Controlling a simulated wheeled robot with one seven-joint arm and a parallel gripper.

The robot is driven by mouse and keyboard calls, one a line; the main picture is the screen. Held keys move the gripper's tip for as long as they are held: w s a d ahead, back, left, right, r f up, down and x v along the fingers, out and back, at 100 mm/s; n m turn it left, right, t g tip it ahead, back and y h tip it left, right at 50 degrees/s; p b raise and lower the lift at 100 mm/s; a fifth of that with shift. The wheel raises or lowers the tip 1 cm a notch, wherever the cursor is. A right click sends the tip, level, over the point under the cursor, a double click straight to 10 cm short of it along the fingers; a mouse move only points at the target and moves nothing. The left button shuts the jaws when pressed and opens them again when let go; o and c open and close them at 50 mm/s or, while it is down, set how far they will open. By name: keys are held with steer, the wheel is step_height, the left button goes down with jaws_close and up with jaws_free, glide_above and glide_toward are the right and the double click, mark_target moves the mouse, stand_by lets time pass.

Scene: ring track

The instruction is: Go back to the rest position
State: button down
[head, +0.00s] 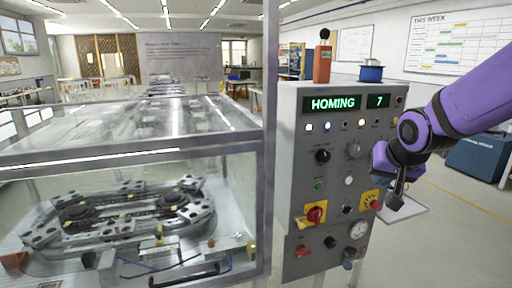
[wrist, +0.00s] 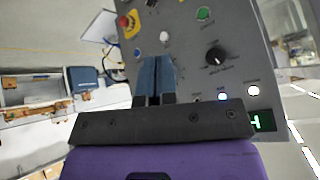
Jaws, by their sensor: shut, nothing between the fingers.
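My gripper (head: 394,200) hangs at the end of my purple arm, just right of the control panel (head: 296,150) in the head view. It looks apart from the panel, though the exact gap is hard to judge. In the wrist view its two blue fingers (wrist: 154,80) are together, with nothing between them. The panel's display (head: 348,102) reads "HOMING 7". The panel carries knobs, lamps and buttons, among them a red switch on yellow (head: 315,214) and a red button on yellow (head: 371,200). The wrist view shows a black knob (wrist: 215,56) and a green button (wrist: 204,13).
A glass-walled case (head: 130,155) with an oval ring track (head: 115,215) stands at the left, with a metal post (head: 270,130) at its corner. A blue box (head: 476,158) stands at the right. Open floor lies at lower right.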

steer(key=s+d+r+n+g, duration=0.1)
steer(key=s+r, duration=0.2)
steer(key=s, duration=0.8)
steer(key=s+r+n+g, duration=0.1)
steer(key=s+r, duration=0.3)
steer(key=s, duration=0.7)
steer(key=shift+d+n, duration=0.35)
steer(key=shift+n, duration=0.05)
stand_by(1.6)
